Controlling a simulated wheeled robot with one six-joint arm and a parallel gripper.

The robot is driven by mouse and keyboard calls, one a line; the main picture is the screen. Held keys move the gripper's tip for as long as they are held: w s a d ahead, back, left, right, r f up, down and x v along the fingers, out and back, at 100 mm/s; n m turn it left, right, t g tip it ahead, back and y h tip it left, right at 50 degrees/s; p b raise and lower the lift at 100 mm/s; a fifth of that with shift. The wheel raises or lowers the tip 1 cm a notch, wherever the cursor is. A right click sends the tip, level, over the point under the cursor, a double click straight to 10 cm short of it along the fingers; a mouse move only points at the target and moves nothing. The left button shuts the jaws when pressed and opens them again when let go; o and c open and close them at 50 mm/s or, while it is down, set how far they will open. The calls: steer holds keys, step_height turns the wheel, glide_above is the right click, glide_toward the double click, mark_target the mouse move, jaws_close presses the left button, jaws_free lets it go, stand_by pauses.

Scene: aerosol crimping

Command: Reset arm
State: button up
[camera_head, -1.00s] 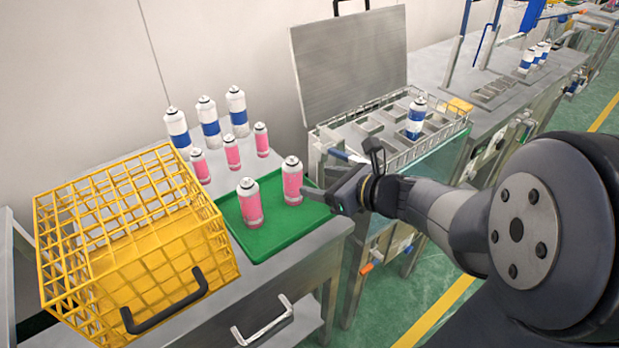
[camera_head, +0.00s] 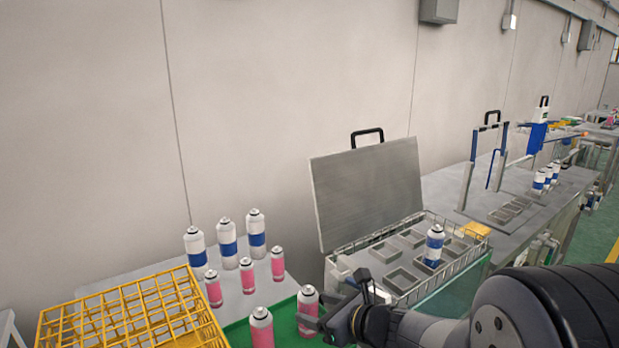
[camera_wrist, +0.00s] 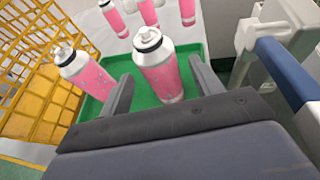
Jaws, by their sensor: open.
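My gripper (camera_head: 328,302) is open beside two pink-and-white aerosol cans at the bottom of the head view. The nearer-right can (camera_head: 307,308) stands upright on the green tray (camera_head: 288,328). In the wrist view this can (camera_wrist: 160,68) appears between my two spread fingers, with no finger seen pressing on it. The other can (camera_head: 261,328) stands to its left and also shows in the wrist view (camera_wrist: 84,72).
A yellow wire basket (camera_head: 125,300) stands at left. Several pink and blue-white cans (camera_head: 228,245) stand behind the tray. To the right is a slotted container with an open metal lid (camera_head: 368,190), holding a blue-white can (camera_head: 433,248).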

mark_target(303, 298)
steer(key=x, duration=0.5)
steer(key=shift+w+a+f, duration=0.15)
steer(key=shift+a+f, duration=0.05)
steer(key=shift+f, duration=0.2)
steer(key=shift+d+r, duration=0.1)
steer(key=shift+r, duration=1.15)
